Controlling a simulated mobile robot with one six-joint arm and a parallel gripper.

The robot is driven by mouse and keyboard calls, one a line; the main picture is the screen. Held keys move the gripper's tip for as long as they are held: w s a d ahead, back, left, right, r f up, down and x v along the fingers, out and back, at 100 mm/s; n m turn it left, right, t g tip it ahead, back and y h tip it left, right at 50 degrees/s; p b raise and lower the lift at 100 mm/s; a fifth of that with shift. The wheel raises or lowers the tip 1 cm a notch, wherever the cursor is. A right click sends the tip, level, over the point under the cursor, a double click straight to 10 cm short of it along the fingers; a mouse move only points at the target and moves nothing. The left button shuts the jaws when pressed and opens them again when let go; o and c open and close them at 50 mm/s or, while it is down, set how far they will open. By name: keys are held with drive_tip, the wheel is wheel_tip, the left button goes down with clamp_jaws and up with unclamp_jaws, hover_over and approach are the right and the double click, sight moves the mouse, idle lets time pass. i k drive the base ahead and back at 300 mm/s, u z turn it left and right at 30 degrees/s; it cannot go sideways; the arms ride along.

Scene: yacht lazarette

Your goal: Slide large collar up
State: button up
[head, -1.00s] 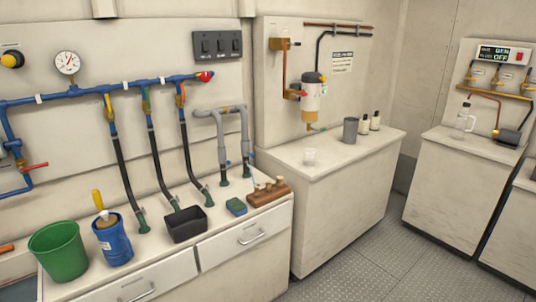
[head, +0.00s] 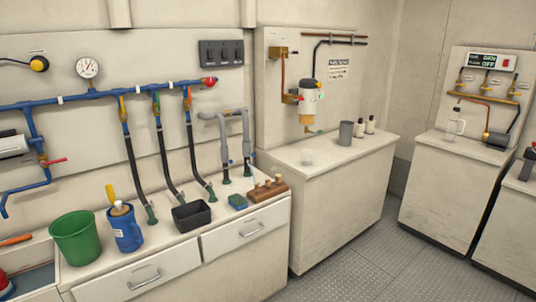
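No part in view is clearly the large collar. Any collars on these pipes and hoses are too small to tell apart by size. My gripper is not in view.
The left counter (head: 180,240) holds a green bucket (head: 76,238), a blue jug (head: 125,232), a black tray (head: 192,216) and a wooden block (head: 268,191) with pegs. The middle counter (head: 340,155) holds cups and bottles. Grey floor (head: 345,265) lies open at right.

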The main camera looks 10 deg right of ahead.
sight(246, 146)
drive_tip(key=u, duration=0.15)
drive_tip(key=i, duration=0.9)
drive_tip(key=z, duration=0.35)
drive_tip(key=k, duration=0.55)
drive_tip(key=u, duration=1.25)
